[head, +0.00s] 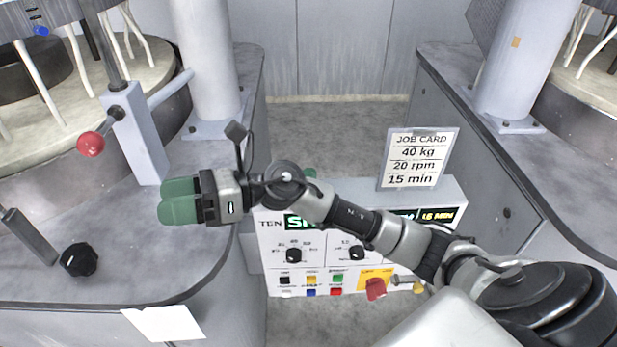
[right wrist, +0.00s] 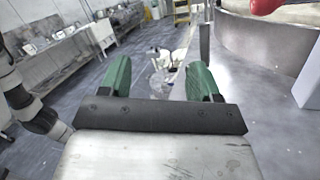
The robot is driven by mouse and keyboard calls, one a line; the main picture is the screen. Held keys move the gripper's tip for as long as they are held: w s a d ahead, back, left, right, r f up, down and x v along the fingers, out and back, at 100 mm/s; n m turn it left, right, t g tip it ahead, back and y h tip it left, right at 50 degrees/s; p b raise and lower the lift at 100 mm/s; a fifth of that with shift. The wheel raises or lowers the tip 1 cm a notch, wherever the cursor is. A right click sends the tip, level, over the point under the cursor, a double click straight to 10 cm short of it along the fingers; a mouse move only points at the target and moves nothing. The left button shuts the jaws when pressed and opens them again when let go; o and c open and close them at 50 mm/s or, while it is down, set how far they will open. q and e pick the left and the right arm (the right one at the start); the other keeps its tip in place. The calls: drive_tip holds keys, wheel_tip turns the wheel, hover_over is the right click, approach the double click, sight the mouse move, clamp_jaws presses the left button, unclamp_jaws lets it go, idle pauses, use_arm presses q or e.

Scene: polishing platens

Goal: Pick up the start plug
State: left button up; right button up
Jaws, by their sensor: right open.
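No part is plainly marked as the start plug, so I cannot tell for sure which thing it is. A black lobed knob (head: 79,260) sits on the grey platform at the left. A red knob (head: 375,289) is at the yellow patch on the front of the control box (head: 275,245), partly near my arm. My right gripper (head: 168,200), with green fingers, is over the platform, above and right of the black knob and apart from it. It is open, and in the right wrist view (right wrist: 160,75) nothing is between its fingers. My left gripper is not in view.
A job card (head: 418,158) stands on the control box, whose middle my right arm crosses. A grey post with a red-ball lever (head: 91,144) rises close to the right gripper. A white sheet (head: 163,323) hangs at the platform's front edge. Bare floor (head: 330,125) lies between the platforms.

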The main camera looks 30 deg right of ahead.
drive_tip(key=w+d+f+n+g+h, duration=0.2)
drive_tip(key=d+f+n+g+h, duration=0.25)
drive_tip(key=n+h, duration=0.25)
wheel_tip(320, 180, up, 2)
drive_tip(key=n+h, duration=0.2)
drive_tip(key=h, duration=1)
hover_over(309, 171)
drive_tip(key=shift+s+a+r, duration=0.1)
drive_tip(key=shift+s+a, duration=0.1)
drive_tip(key=shift+a, duration=0.05)
wheel_tip(309, 171, down, 5)
drive_tip(key=shift+d+r+p, duration=0.1)
drive_tip(key=shift+r+p, duration=0.1)
drive_tip(key=shift+p, duration=0.35)
wheel_tip(309, 171, down, 6)
drive_tip(key=shift+w+d+r+p, duration=0.1)
drive_tip(key=shift+p, duration=1.05)
drive_tip(key=c, duration=1)
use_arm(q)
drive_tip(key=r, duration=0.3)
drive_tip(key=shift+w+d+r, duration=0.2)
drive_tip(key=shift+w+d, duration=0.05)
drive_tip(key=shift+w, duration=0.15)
use_arm(e)
drive_tip(key=shift+r, duration=0.1)
